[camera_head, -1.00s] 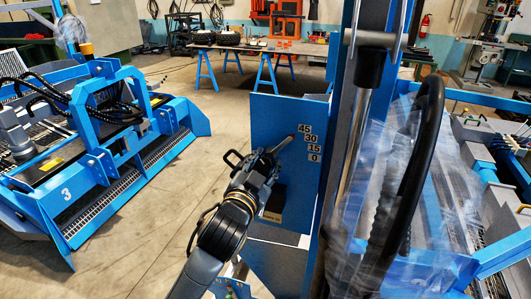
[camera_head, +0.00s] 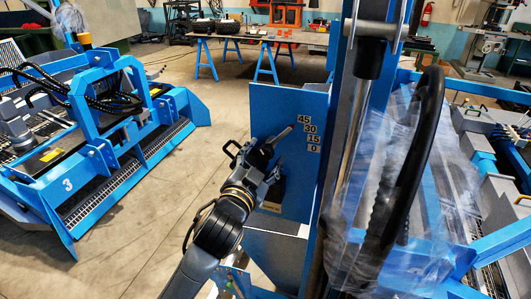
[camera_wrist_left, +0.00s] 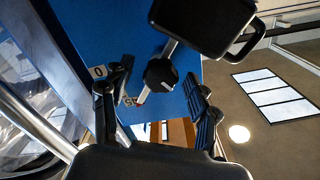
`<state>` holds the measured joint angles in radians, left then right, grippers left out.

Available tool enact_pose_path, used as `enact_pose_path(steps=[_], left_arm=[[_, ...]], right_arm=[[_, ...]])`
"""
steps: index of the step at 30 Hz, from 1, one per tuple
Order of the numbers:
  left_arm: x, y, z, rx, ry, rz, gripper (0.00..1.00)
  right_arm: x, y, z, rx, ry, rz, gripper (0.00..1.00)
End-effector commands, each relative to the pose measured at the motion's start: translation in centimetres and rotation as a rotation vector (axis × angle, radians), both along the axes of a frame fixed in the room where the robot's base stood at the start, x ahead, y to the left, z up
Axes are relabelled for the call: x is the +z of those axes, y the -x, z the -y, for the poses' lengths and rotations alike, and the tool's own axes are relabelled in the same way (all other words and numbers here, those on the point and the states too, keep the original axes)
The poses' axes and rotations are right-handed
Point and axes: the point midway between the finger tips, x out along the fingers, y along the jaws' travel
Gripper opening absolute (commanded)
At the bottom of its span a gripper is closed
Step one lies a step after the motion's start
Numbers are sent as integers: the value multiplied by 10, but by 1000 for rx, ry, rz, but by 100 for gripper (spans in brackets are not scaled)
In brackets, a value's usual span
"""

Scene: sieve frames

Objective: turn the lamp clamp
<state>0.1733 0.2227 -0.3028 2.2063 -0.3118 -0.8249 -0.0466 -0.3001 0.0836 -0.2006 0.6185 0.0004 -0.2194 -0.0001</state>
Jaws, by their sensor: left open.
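The lamp clamp's black knob (camera_wrist_left: 160,73) shows in the left wrist view, in front of the blue panel, with a rod to the black lamp (camera_wrist_left: 205,25) above it. A thin red-tipped pointer (camera_wrist_left: 141,97) sticks out below the knob. My left gripper (camera_wrist_left: 158,102) is open, with one finger on each side of the knob and pointer; I cannot tell whether they touch. In the head view my left gripper (camera_head: 274,153) is at the panel beside the scale (camera_head: 309,133) marked 45, 30, 15 and 0. It hides the knob there. My right gripper is not shown.
The blue panel (camera_head: 265,105) is fixed beside a tall post with a cylinder and black hose (camera_head: 418,150). Plastic film hangs at the right. A blue machine marked 3 (camera_head: 68,184) stands at the left, with open floor (camera_head: 150,210) between.

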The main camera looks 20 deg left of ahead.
Motion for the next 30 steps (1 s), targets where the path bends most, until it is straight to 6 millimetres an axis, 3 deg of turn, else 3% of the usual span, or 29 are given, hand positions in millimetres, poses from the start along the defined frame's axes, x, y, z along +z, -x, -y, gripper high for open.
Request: enact_pose_path(steps=[6,11,26,30], left_arm=[[-1,39,-2,0,1,-2,60],[-1,55,-2,0,-1,-1,60],[-1,59,-2,1,-1,-2,60],[-24,65,-7,16,22,-77,60]], right_arm=[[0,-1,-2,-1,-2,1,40],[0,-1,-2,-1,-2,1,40],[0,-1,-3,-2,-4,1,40],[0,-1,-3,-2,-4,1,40]])
